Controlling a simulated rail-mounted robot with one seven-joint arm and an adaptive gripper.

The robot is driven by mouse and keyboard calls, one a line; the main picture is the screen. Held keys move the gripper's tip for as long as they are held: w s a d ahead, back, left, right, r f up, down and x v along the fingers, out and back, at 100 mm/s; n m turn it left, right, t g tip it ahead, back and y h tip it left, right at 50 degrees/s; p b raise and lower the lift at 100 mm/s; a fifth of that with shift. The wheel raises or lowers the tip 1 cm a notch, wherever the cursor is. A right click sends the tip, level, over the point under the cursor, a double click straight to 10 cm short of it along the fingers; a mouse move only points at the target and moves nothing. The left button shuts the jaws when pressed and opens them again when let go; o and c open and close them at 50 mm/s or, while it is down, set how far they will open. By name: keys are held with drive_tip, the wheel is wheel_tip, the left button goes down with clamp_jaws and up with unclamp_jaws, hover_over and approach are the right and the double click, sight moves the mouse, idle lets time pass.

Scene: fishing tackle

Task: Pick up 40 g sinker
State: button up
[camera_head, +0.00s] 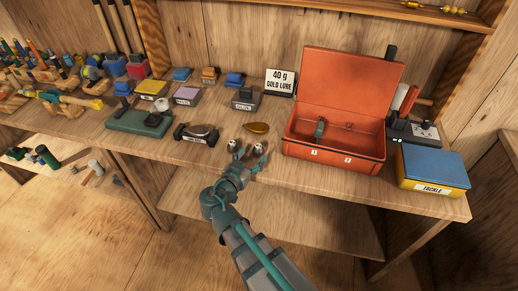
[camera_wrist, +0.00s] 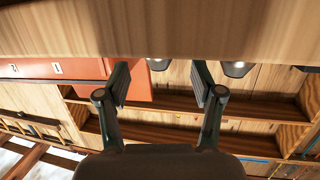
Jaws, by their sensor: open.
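No weight marking is readable on either. My gripper (camera_head: 247,161) is open and empty, low at the front edge beside them. In the wrist view, which is upside down, my gripper (camera_wrist: 161,75) has one sinker (camera_wrist: 158,65) in line with the gap between its fingers, beyond the tips. The other sinker (camera_wrist: 236,69) shows outside the right finger. A sign (camera_head: 280,82) reads "40 g GOLD LURE".
A gold lure (camera_head: 256,128) lies just behind the sinkers. An open red tackle box (camera_head: 300,148) stands to the right, with a blue-and-yellow tackle box (camera_head: 432,170) beyond it. A dark device (camera_head: 196,134) and a green tray (camera_head: 125,122) stand to the left.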

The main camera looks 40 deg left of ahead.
sight(256, 152)
drive_tip(key=shift+p+x, duration=1.2)
drive_tip(key=shift+x, duration=1.4)
drive_tip(key=shift+d, duration=0.1)
drive_tip(key=c, duration=1.2)
clamp_jaws()
drive_tip(key=shift+r, duration=0.1)
